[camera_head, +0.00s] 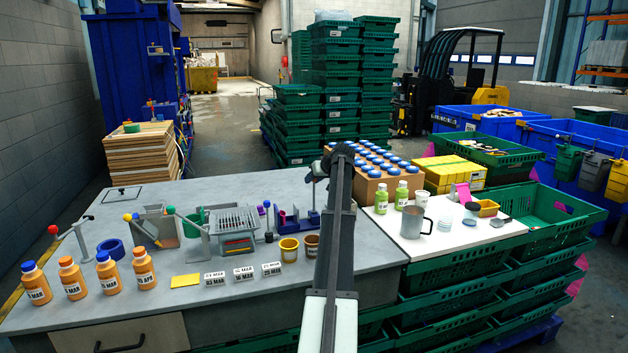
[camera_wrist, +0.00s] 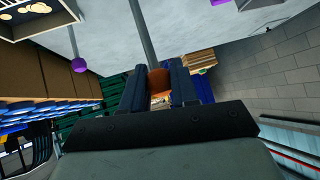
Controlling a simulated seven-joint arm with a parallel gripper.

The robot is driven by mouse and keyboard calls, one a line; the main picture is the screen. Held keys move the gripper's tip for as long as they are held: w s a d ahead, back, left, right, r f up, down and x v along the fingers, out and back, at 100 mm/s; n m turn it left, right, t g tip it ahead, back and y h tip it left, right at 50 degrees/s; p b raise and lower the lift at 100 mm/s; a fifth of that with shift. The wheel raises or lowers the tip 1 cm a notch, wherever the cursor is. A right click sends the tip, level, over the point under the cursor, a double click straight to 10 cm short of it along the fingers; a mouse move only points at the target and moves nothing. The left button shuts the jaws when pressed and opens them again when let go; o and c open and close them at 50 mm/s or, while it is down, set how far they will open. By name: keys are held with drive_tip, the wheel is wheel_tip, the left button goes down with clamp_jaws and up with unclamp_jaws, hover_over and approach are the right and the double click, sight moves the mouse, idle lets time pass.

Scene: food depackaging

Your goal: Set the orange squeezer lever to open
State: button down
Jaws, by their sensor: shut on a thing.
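In the wrist view my gripper (camera_wrist: 158,88) is shut on an orange-brown ball knob (camera_wrist: 158,76) at the end of a grey lever rod (camera_wrist: 141,30). The rod runs from the knob toward the picture's top edge. In the head view my gripper (camera_head: 328,165) is high above the back of the grey table, beside a purple and dark blue press (camera_head: 290,219). A thin rod (camera_head: 314,190) rises beside that press to my gripper. The held knob cannot be made out in the head view, and my arm covers part of this area.
Another lever with a purple knob (camera_wrist: 79,65) shows in the wrist view. A box of blue-capped jars (camera_head: 375,168) stands close right of my arm.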

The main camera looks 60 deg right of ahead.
drive_tip(key=shift+w+d, duration=0.1)
drive_tip(key=c, duration=0.9)
unclamp_jaws()
drive_tip(key=v, duration=1.4)
drive_tip(key=shift+w, duration=0.1)
